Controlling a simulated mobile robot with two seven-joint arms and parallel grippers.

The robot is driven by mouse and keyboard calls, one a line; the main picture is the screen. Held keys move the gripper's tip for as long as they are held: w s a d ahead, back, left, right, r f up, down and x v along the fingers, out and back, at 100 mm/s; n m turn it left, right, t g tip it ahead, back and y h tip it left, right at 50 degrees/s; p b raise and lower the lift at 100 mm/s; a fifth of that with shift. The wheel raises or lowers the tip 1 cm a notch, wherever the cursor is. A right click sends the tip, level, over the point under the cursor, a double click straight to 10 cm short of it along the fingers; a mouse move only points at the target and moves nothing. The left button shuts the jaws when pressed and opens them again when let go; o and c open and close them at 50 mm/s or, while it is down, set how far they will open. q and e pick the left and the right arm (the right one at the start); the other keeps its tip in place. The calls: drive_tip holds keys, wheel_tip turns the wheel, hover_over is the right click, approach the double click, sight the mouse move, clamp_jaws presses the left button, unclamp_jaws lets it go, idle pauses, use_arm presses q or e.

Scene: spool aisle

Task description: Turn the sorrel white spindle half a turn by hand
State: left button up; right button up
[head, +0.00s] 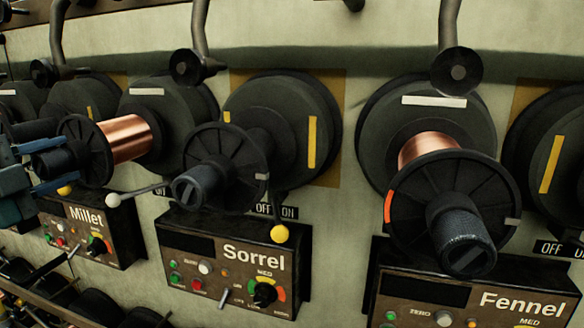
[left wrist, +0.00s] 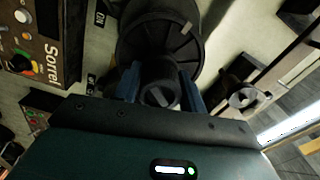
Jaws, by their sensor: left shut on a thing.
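The white spindle by the Sorrel panel has a white mark on its dark base (head: 150,110). It carries a copper-wound spool (head: 127,138) with a black flange (head: 90,150), and its dark hub points toward me. My left gripper (head: 42,166) is shut on that hub, its blue fingers on either side. In the left wrist view the hub (left wrist: 160,95) sits between the fingertips (left wrist: 160,88), with the flange (left wrist: 188,40) behind it bearing a small grey mark. The Sorrel panel (head: 235,262) is to the lower right. My right gripper is not in view.
An empty spool with a yellow-marked base (head: 215,180) stands to the right. A copper spool (head: 462,205) stands above the Fennel panel (head: 480,295). The Millet panel (head: 90,232) is below my gripper. A white-ball lever (head: 113,200) and a yellow-ball lever (head: 280,233) stick out. Black discs hang above on bent arms.

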use_arm(q)
drive_tip(key=n, duration=0.4)
drive_tip(key=shift+n, duration=0.4)
drive_tip(key=o, duration=1.1)
